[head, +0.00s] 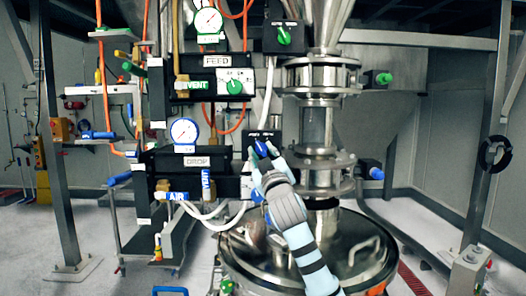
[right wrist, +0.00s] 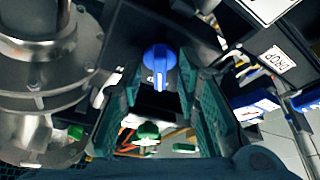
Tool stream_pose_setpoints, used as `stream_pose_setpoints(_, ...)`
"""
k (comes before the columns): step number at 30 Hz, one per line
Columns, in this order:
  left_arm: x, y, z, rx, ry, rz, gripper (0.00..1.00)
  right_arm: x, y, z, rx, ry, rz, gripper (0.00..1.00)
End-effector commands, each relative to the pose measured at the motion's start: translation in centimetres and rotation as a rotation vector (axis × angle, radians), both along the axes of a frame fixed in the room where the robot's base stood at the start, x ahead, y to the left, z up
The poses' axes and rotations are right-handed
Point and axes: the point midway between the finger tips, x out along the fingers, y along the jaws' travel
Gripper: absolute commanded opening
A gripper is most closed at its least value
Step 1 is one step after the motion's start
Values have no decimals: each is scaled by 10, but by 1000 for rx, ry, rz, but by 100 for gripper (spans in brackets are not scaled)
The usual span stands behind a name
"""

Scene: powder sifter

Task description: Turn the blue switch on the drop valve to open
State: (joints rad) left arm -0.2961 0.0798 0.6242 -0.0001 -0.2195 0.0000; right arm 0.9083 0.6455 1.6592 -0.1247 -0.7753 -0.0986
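The blue switch (head: 262,147) is on a black box (head: 251,134) to the right of the DROP label (head: 196,161). My right gripper (head: 264,160) reaches up to it from below and partly covers it in the head view. In the right wrist view the blue switch (right wrist: 158,62) shows its handle, in line with the gap between the two dark fingers. The fingers of my right gripper (right wrist: 158,82) are spread apart, with a visible gap on both sides of the handle. My left gripper is in neither view.
The FEED panel with a green knob (head: 234,87) is above. A steel pipe column (head: 318,125) stands close to the right of the switch, above a round steel vessel lid (head: 345,262). A pressure gauge (head: 185,131) and white hoses are on the left.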

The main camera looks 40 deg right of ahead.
Motion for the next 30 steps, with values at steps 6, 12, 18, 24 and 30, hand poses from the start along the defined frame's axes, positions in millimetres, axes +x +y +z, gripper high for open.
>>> stream_pose_setpoints(6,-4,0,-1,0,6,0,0,0,0,-1,0,0,0,27)
stream_pose_setpoints(12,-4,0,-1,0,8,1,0,0,0,-1,1,1,-1,0)
stream_pose_setpoints(18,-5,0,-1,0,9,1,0,0,0,-1,2,0,0,0)
stream_pose_setpoints(24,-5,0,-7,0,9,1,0,0,0,-3,28,-21,1,0)
stream_pose_setpoints(30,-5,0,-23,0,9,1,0,1,1,-6,101,-81,-1,0)
